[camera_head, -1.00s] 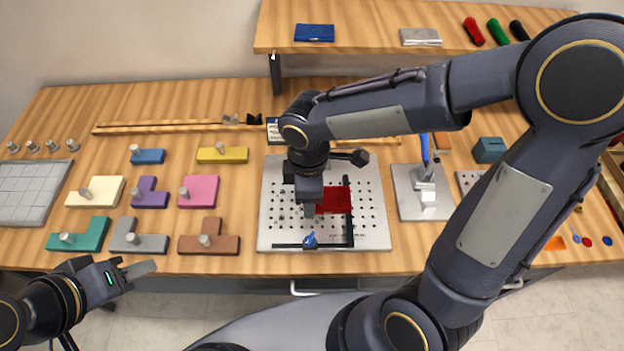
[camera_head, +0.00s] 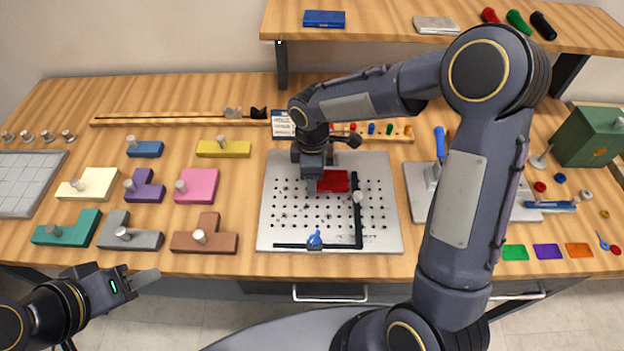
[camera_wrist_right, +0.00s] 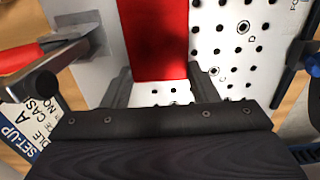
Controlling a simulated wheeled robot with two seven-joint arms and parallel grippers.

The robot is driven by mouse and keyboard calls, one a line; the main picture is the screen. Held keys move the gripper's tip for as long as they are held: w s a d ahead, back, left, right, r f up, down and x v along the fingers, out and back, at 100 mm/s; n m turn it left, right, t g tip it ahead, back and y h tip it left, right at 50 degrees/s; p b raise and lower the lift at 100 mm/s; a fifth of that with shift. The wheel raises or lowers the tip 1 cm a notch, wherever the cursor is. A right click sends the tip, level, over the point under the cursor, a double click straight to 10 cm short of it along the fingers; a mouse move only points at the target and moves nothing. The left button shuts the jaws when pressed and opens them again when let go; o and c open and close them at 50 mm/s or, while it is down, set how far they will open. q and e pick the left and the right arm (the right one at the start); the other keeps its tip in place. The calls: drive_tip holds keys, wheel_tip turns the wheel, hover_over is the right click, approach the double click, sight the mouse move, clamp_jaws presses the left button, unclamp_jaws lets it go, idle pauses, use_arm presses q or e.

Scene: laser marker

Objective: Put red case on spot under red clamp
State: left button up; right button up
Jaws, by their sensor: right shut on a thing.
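The red case (camera_head: 332,182) is over the back middle of the perforated metal plate (camera_head: 275,225). My right gripper (camera_head: 313,184) is shut on it; the wrist view shows the case (camera_wrist_right: 156,40) beyond and between the two fingers (camera_wrist_right: 160,88). I cannot tell whether the case touches the plate. A clamp with a red handle (camera_wrist_right: 30,55) and dark metal arm is at the left in the wrist view, beside the case and apart from it. The spot under it is not clearly visible. My left gripper (camera_head: 140,280) hangs empty before the table's front edge.
A black L-shaped rail (camera_head: 358,225) lies on the plate, with a blue clamp (camera_head: 315,240) at the front and a pale-knobbed one (camera_head: 358,197) at the right. Several knobbed blocks lie left of the plate. A raised shelf (camera_head: 375,30) stands behind.

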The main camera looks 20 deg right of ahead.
drive_tip(key=shift+f, duration=0.2)
drive_tip(key=o, duration=1.1)
